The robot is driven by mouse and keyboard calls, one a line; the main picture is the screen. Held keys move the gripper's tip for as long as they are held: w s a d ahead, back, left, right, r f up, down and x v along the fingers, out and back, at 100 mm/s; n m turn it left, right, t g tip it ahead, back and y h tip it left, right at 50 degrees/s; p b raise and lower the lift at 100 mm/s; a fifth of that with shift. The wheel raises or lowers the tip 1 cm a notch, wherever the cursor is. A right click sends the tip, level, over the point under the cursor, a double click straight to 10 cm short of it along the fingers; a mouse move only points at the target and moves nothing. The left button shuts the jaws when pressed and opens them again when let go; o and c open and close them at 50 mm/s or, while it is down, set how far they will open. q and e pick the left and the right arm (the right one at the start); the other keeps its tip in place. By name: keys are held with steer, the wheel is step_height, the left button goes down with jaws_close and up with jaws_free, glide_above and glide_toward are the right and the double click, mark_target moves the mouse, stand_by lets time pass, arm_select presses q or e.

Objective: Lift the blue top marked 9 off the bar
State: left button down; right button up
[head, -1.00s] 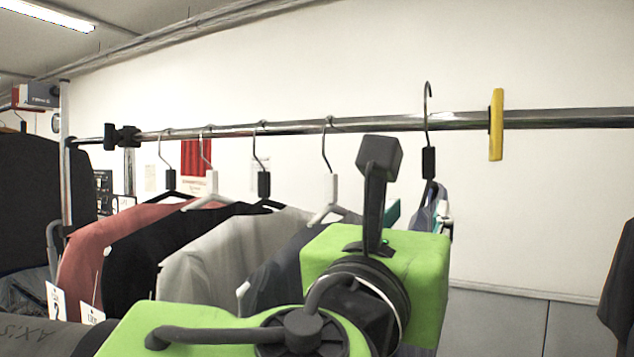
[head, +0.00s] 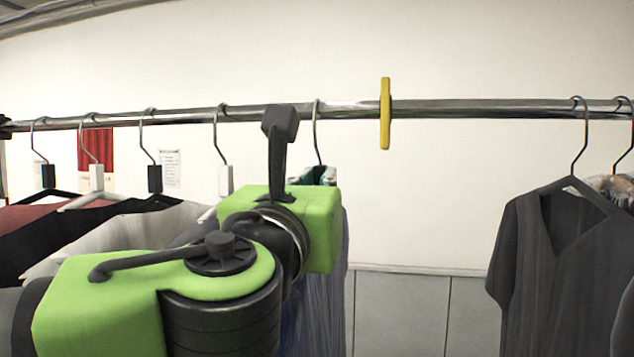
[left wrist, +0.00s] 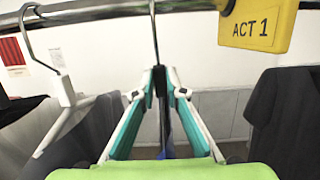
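The blue top (head: 332,285) hangs behind my left arm, just left of the yellow marker, mostly hidden; no 9 is visible. Its hanger hook (head: 316,130) reaches the bar's height; I cannot tell whether it rests on the bar (head: 450,108). My left gripper (head: 318,172) is at the hanger's neck, below the bar. In the left wrist view its teal and pale fingers (left wrist: 160,75) close in from both sides on the dark neck (left wrist: 159,88) of that hanger, with a strip of blue beneath. My right gripper is not in view.
A yellow marker (head: 385,112) reading ACT 1 in the left wrist view sits on the bar just right of the hook. Several garments on hangers, including a grey one (head: 125,232), hang left. A dark top (head: 560,265) hangs right, past a clear stretch of bar.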

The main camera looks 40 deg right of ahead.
mark_target(319, 156)
arm_select(q)
steer(key=shift+w+d+f, duration=0.2)
steer(key=shift+f, duration=0.05)
steer(key=shift+s, duration=0.1)
steer(key=shift+r, duration=0.15)
steer(key=shift+d+r, duration=0.2)
steer(key=shift+r, duration=0.7)
steer(key=shift+a+r, duration=0.1)
steer(key=shift+r, duration=0.65)
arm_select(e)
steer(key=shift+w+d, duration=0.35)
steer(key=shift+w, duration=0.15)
arm_select(q)
steer(key=shift+a, duration=0.1)
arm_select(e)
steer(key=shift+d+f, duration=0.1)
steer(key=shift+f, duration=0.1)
